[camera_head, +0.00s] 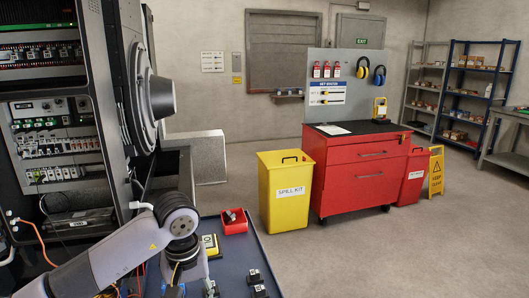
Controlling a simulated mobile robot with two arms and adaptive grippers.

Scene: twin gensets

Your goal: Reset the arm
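My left arm comes in from the lower left and bends down at a grey wrist joint. My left gripper (187,275) hangs below it, over the near left part of a dark blue surface (238,262). Its fingertips are not clear at the lower edge of the picture, so I cannot tell if it is open or holds anything. My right arm and gripper are not in view.
An open electrical cabinet (55,120) stands close on the left. A red bin (234,222), a yellow-black device (210,244) and small black parts (256,278) lie on the blue surface. A yellow spill kit bin (285,192) and red cabinet (360,175) stand beyond. Floor at right is clear.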

